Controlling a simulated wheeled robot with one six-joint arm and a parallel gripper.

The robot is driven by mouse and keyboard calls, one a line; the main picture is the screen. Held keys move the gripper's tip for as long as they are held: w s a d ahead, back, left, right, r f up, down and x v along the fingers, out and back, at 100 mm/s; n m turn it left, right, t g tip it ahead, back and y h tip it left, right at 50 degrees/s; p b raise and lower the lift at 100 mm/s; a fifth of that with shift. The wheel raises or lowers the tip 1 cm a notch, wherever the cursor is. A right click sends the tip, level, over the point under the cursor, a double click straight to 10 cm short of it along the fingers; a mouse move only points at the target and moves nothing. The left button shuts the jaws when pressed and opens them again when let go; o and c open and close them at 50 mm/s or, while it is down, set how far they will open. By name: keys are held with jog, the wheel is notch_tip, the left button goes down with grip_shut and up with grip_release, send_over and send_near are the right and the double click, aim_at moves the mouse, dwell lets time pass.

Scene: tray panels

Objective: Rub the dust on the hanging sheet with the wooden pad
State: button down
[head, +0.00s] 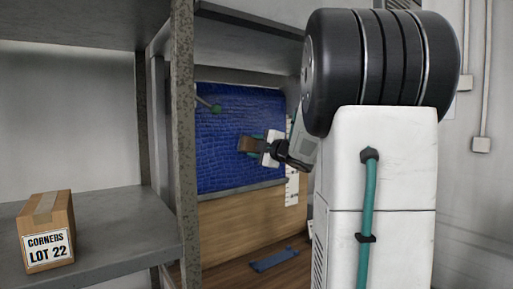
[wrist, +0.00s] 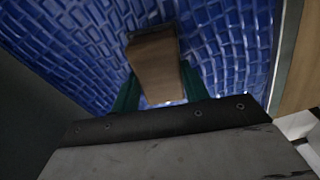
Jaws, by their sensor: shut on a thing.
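The hanging sheet (head: 225,150) is blue with a raised, woven-looking pattern, and it hangs upright inside a bay of the rack. It fills most of the wrist view (wrist: 225,45). My gripper (head: 268,147) is in front of the sheet, right of its middle. It is shut on the wooden pad (head: 249,145), a brown block, which shows between the green fingers in the wrist view (wrist: 157,68). The pad's far end is at or very near the sheet; I cannot tell if it touches. I cannot make out dust on the sheet.
A cardboard box (head: 46,231) labelled "CORNERS LOT 22" stands on the grey shelf (head: 130,225) at left. A speckled post (head: 183,130) separates it from the sheet's bay. A blue bracket-like piece (head: 275,260) lies on the wooden floor of the bay. A white slotted strip (head: 292,190) stands at the sheet's right.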

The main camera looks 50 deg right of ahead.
jog(key=d, duration=0.2)
jog(key=s+d, duration=0.1)
jog(key=d, duration=0.1)
jog(key=shift+w+a, duration=0.1)
jog(key=shift+w+a+r, duration=0.1)
jog(key=shift+w+a, duration=0.2)
jog(key=shift+a, duration=0.7)
jog(key=shift+w+a, duration=0.25)
jog(key=shift+a, duration=0.7)
jog(key=shift+s, duration=0.1)
